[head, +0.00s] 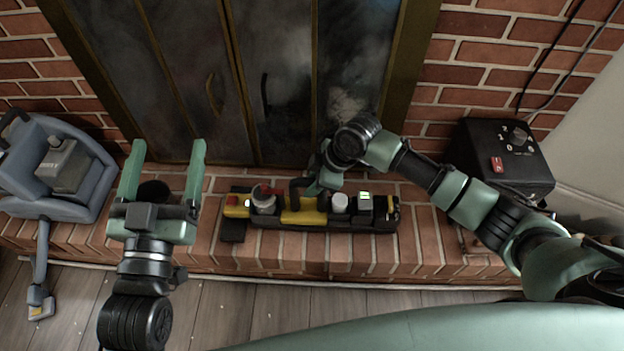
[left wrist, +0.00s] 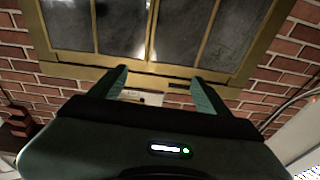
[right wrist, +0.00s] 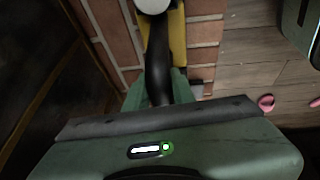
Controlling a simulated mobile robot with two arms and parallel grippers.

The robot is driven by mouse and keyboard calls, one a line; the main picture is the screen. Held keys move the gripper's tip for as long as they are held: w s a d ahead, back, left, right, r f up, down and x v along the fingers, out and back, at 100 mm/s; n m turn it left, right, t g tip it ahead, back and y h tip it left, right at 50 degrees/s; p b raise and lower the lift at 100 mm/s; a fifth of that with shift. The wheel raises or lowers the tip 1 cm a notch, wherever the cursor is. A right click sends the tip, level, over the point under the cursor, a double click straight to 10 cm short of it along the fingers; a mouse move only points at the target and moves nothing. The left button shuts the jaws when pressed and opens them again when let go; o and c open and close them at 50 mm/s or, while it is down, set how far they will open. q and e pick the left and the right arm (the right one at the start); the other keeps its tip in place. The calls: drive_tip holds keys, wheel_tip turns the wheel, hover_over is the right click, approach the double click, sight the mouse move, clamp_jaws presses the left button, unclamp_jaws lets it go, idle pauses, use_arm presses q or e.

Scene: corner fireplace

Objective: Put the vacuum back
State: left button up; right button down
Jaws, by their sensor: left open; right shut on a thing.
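A long yellow-and-black device (head: 293,217) lies on the brick ledge in the head view. It has round knobs and a lit green display on top. My right gripper (head: 308,186) is at its middle, shut on its black handle (right wrist: 157,50); the fingertips are partly hidden. A blue-grey machine (head: 75,195) with a grey box on top and an arm ending in a foot stands at the far left. I cannot tell for certain which of the two is the vacuum. My left gripper (head: 166,160) is open and empty above the ledge, between them.
Dark glass fireplace doors (head: 285,80) stand behind the brick ledge (head: 430,235). Wooden floor (head: 245,310) lies in front.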

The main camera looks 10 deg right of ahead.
use_arm(q)
drive_tip(key=shift+s+r+t, duration=0.25)
drive_tip(key=shift+r+t, duration=0.35)
drive_tip(key=shift+r, duration=0.35)
use_arm(e)
drive_tip(key=shift+w+a+f, duration=0.1)
drive_tip(key=shift+w+f, duration=0.05)
drive_tip(key=shift+f, duration=0.15)
drive_tip(key=shift+f, duration=0.1)
drive_tip(key=c, duration=1.2)
unclamp_jaws()
drive_tip(key=shift+f, duration=0.15)
